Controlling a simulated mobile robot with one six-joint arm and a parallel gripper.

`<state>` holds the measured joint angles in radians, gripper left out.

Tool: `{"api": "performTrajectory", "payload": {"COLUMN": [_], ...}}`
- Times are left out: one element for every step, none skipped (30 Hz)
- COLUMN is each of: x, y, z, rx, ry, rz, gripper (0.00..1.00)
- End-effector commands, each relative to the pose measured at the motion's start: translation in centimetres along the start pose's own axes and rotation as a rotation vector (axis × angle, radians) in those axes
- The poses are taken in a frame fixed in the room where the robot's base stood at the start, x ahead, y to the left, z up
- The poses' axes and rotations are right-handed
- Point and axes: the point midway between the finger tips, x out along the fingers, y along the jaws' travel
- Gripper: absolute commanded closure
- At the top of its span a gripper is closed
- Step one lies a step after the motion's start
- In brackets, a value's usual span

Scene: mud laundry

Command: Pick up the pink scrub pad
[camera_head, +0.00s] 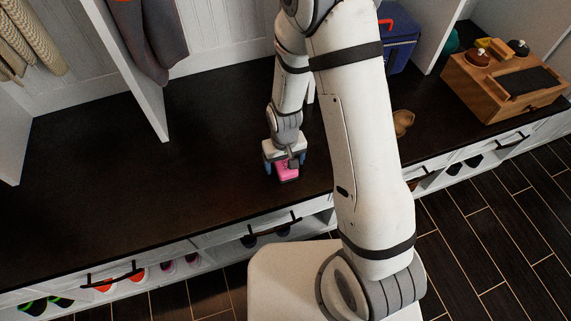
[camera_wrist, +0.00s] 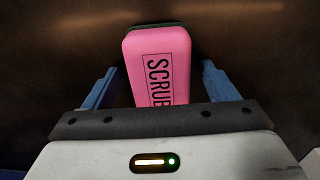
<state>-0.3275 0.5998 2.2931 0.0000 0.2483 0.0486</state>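The pink scrub pad (camera_head: 288,171) lies on the dark bench top (camera_head: 200,180) near its front edge. In the wrist view the pad (camera_wrist: 160,60) shows dark lettering reading "SCRUB", partly cut off, and a dark layer along its far edge. My gripper (camera_head: 285,165) is low over the bench at the pad. In the wrist view its blue fingers (camera_wrist: 160,85) stand open, one on each side of the pad. A gap shows between each finger and the pad. The near end of the pad is hidden behind my gripper's body.
A wooden box (camera_head: 507,84) with bottles on it stands at the right end of the bench. A blue case (camera_head: 401,50) and a small tan item (camera_head: 403,121) sit behind my arm. Dark clothing (camera_head: 155,35) hangs by a white divider. Bench left of my gripper is clear.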

Motion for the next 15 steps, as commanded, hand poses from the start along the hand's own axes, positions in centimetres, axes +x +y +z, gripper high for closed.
{"api": "performTrajectory", "payload": {"x": [-0.02,-0.02,-0.02,-0.02,-0.02,-0.03,-0.03,-0.03,-0.03,-0.03,-0.03,-0.03,-0.03,-0.03,-0.03], "y": [-0.01,-0.01,-0.01,-0.02,-0.02,-0.02,-0.02,-0.03,-0.03,-0.03,-0.03,-0.03,-0.04,-0.04,-0.04], "z": [0.00,0.00,0.00,0.00,0.00,0.00,0.00,0.00,0.00,0.00,0.00,0.00,0.00,0.00,0.00], "rx": [0.000,0.000,0.000,0.000,0.000,0.000,0.000,-0.001,-0.001,-0.001,-0.001,-0.001,-0.001,-0.001,-0.001], "ry": [0.000,0.000,0.000,0.000,0.000,0.000,0.000,0.000,0.000,0.000,0.000,0.000,0.000,0.000,0.000], "rz": [0.000,0.000,0.000,0.000,0.000,0.000,0.000,0.000,0.000,0.000,0.000,0.000,0.000,0.000,0.000], "gripper": [0.24,0.27,0.30,0.32,0.35,0.38,0.40,0.43,0.46,0.49,0.51,0.54,0.57,0.59,0.63]}}
